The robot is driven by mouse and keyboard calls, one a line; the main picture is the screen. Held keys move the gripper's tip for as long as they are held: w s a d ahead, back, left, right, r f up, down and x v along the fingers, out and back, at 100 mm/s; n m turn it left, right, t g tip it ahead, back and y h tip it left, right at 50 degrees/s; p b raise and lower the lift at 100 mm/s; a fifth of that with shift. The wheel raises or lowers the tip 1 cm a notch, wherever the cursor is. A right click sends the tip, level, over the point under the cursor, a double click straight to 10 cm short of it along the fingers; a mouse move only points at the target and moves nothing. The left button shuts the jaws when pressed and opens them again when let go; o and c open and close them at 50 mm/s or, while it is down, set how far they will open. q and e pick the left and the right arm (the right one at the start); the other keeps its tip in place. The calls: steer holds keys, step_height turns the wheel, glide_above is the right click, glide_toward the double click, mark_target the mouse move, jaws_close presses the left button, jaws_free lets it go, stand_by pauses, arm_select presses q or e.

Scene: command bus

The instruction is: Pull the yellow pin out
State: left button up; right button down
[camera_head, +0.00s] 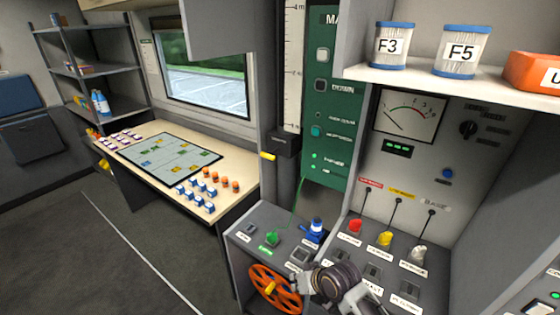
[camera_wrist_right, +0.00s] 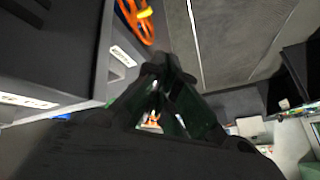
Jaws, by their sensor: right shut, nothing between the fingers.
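A small yellow pin (camera_head: 267,156) sticks out to the left of the dark block on the mast post, left of the green panel. My right gripper (camera_head: 308,285) is low in the head view, beside the orange handwheel and well below the pin. It is shut and empty. In the right wrist view its dark fingers (camera_wrist_right: 162,75) come together at the tips. The pin cannot be made out in that view. My left gripper is not in view.
A map table (camera_head: 235,165) is at the left.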

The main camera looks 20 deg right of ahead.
steer(key=w+d+r+m+t+y, duration=0.1)
steer(key=w+r+m+t+y, duration=0.15)
steer(key=w+r, duration=0.4)
steer(key=w+r+m+t+y, duration=0.1)
steer(key=w+r+m+t, duration=0.25)
steer(key=w, duration=0.65)
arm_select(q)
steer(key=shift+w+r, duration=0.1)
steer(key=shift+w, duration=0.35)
arm_select(e)
steer(key=w+d+r+m+t, duration=0.4)
steer(key=w+d+r+m, duration=0.3)
steer(key=w+d+r, duration=0.3)
step_height(320, 180, up, 2)
steer(key=shift+w+r+m+t, duration=0.1)
steer(key=shift+w+m+t, duration=0.25)
steer(key=shift+w, duration=0.75)
steer(key=shift+w+a+h, duration=0.1)
steer(key=shift+h, duration=0.15)
glide_toward(276, 151)
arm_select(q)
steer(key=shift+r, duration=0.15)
arm_select(e)
steer(key=shift+x, duration=2.5)
steer(key=shift+a, duration=0.1)
